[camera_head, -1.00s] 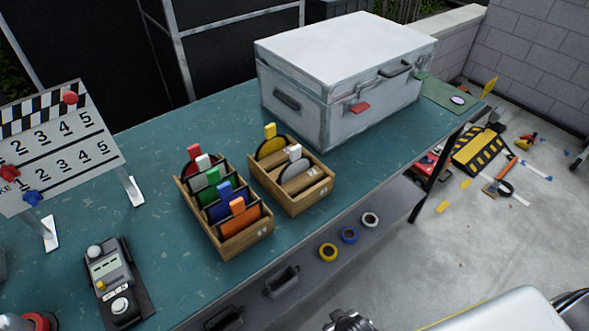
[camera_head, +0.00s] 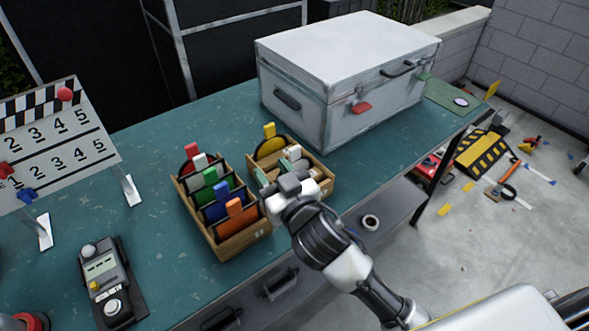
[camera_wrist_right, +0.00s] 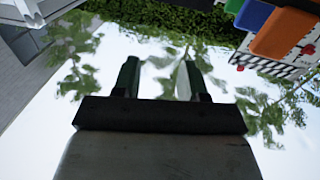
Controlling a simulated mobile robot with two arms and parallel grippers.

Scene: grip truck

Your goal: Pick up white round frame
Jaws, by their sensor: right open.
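The white round frame (camera_head: 294,153) stands in the smaller wooden box (camera_head: 325,179), its white tab upright. My right gripper (camera_head: 277,171) is over the front part of this box, close to the white frame, and hides much of it. I cannot tell whether they touch. In the right wrist view the two fingers (camera_wrist_right: 160,78) are apart with nothing visible between them. The white frame cannot be made out there. A yellow round frame (camera_head: 269,142) stands behind it in the same box. My left gripper is not in view.
A larger wooden box (camera_head: 243,243) with several coloured frames stands just left of my right gripper. A big white case (camera_head: 345,75) stands behind. A clapperboard (camera_head: 60,150) and a grey device (camera_head: 104,280) are at the left. The teal tabletop (camera_head: 160,245) between is clear.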

